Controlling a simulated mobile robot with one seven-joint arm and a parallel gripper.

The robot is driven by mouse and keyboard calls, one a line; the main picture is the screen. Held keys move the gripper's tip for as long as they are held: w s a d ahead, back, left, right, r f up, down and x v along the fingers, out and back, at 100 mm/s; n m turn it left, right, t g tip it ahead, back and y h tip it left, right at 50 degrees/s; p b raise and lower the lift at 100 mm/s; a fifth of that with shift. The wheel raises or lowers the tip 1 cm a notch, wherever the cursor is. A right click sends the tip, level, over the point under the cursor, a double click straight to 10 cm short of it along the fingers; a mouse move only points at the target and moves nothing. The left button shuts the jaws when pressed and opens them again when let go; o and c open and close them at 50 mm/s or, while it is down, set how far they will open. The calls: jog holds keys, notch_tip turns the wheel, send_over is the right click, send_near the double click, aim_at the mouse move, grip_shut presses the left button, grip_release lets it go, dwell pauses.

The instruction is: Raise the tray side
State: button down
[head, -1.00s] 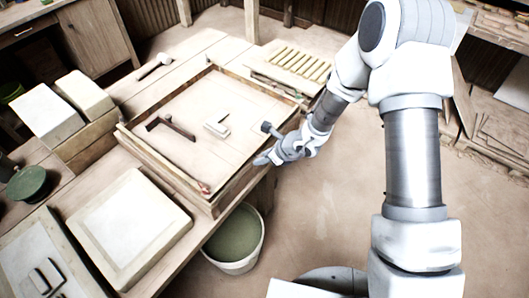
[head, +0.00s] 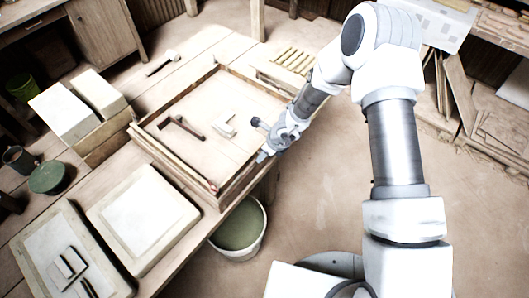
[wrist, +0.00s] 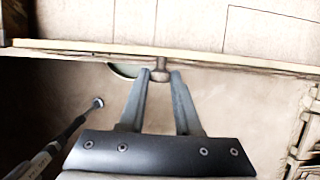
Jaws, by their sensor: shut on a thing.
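The wooden tray (head: 172,160) lies on the bench as a large shallow frame with raised sides. Its pale floor holds a dark L-shaped tool (head: 182,128) and a small pale tool (head: 225,125). My gripper (head: 262,156) is at the tray's right side, low beside the rail. In the wrist view, the gripper (wrist: 160,76) has its fingertips close together around a small brown knob (wrist: 160,75) below the tray's pale edge (wrist: 230,62). The fingers are shut on the knob. In the head view the knob is hidden by my gripper.
A bucket (head: 240,230) stands on the floor below the bench edge, near my gripper. Pale slabs (head: 145,220) and blocks (head: 65,112) fill the bench to the left. A slatted rack (head: 290,62) is behind the tray. The floor to the right is mostly clear.

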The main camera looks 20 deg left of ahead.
jog(key=c, duration=0.6)
grip_release()
jog(key=shift+c, duration=0.2)
jog(key=p+v, duration=0.5)
jog(key=v, duration=1.2)
jog(key=shift+r, duration=0.2)
jog(key=shift+w, duration=0.1)
